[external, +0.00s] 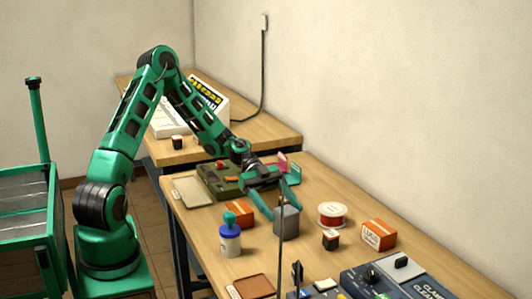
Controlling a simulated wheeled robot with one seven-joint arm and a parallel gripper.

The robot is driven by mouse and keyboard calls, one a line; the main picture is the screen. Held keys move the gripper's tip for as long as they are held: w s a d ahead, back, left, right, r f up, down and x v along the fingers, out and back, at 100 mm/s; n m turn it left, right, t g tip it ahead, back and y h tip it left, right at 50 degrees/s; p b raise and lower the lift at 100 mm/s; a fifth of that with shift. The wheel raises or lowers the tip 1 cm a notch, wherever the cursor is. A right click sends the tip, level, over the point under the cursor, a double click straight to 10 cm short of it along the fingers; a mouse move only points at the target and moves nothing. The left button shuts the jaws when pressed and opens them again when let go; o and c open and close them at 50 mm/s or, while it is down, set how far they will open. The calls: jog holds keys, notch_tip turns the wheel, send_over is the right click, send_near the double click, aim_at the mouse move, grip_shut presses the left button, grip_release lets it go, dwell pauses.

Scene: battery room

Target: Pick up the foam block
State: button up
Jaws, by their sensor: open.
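I cannot tell for sure which object is the foam block. A small pink piece (283,161) shows just behind my gripper, partly hidden by it; I cannot tell whether it is the block or what it rests on. My gripper (281,208) is open, with its teal fingers spread and pointing down over the middle of the workbench (310,185). A grey container (287,224) stands just below the fingers, and its top is partly hidden by them. I see nothing held between the fingers.
An orange box (247,214) and a blue-white bottle (230,242) stand left of the container. A red spool (333,215), a dark small box (331,240) and another orange box (378,235) stand right. A thin upright rod (281,255) rises in front. A green case (219,180) lies behind.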

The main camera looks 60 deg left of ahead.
aim_at(293, 221)
jog(key=shift+x, duration=3.25)
jog(key=shift+w, duration=0.15)
jog(key=shift+c, duration=0.6)
jog(key=c, duration=1)
